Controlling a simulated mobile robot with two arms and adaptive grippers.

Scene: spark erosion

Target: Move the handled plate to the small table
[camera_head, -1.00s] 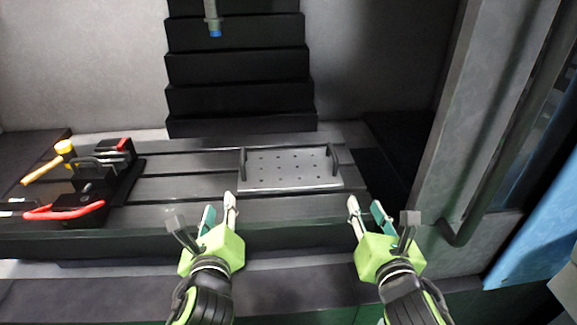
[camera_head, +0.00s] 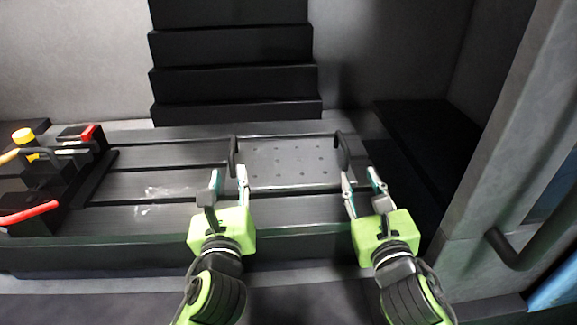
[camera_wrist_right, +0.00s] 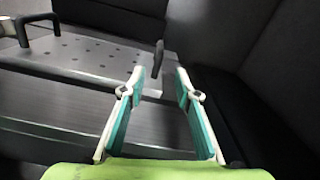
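The handled plate (camera_head: 290,165) is a flat grey perforated plate with a black handle at its left and right ends. It lies on the slotted machine bed. My left gripper (camera_head: 229,178) is open just in front of the left handle (camera_head: 233,155). My right gripper (camera_head: 361,182) is open just in front of the right handle (camera_head: 342,152). In the right wrist view the plate (camera_wrist_right: 95,55) is at upper left, and the right handle (camera_wrist_right: 158,56) stands beyond my open, empty fingers (camera_wrist_right: 155,75). The small table is not identifiable in these views.
A black clamp-like fixture (camera_head: 60,170) with a red-handled tool (camera_head: 28,212) and a yellow-headed hammer (camera_head: 22,136) is at the left. A grey door frame with a dark bar handle (camera_head: 515,250) is at the right.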

